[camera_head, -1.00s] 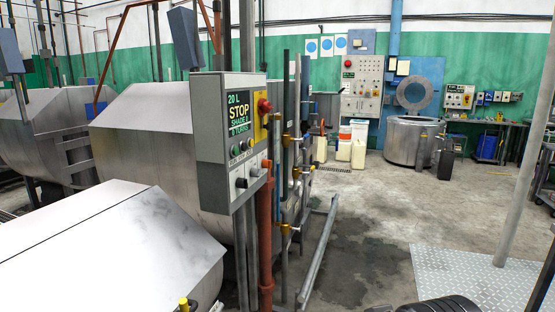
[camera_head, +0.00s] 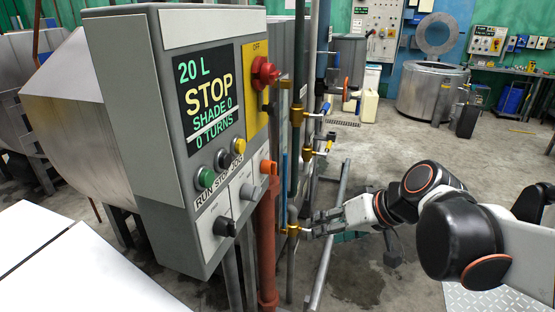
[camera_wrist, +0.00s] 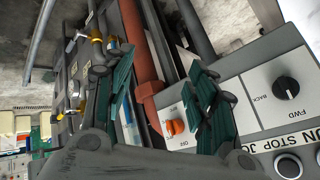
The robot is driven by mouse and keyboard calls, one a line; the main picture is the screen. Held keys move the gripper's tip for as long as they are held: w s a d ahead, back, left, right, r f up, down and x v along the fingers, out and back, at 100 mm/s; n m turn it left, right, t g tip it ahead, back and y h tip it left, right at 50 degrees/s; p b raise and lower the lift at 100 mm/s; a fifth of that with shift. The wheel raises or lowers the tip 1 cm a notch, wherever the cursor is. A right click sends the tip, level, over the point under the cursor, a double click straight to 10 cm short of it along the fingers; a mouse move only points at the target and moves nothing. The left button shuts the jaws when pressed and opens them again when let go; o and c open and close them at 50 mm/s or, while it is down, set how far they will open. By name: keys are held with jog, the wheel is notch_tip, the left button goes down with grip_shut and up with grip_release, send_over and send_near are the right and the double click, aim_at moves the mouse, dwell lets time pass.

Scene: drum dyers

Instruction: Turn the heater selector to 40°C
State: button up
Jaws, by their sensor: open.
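The grey control box (camera_head: 135,110) fills the left-centre of the head view, its screen reading 20 L, STOP, SHADE 0, 0 TURNS. An orange knob (camera_head: 268,167) sits at the right end of its lower row, and a black knob (camera_head: 225,227) at the lower left. In the wrist view the orange knob (camera_wrist: 175,127) shows between my fingers, with OFF printed by it; other markings there are too small to read. The black knob (camera_wrist: 287,90) there is marked FWD and BACK. Which knob is the heater selector, I cannot tell. My gripper (camera_head: 318,222) is open and empty, right of the box.
A red-brown pipe (camera_head: 267,245) runs below the box. A red rotary switch (camera_head: 264,72) sticks out from the yellow plate. The concrete floor is open at centre right.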

jog(key=w+a+r+n+y+p, duration=0.1)
jog(key=w+a+r+y+p, duration=0.1)
jog(key=w+y, duration=0.45)
jog(key=n+t+y+p, duration=0.1)
jog(key=n+y, duration=0.2)
jog(key=y, duration=0.1)
send_near(269, 168)
jog(key=b+x, duration=0.1)
jog(key=x, duration=0.2)
jog(key=w+b+x, duration=0.1)
jog(key=x, duration=0.1)
jog(key=f+b+x, duration=0.1)
jog(key=x, duration=0.2)
jog(key=shift+w, duration=0.35)
jog(key=c, duration=1)
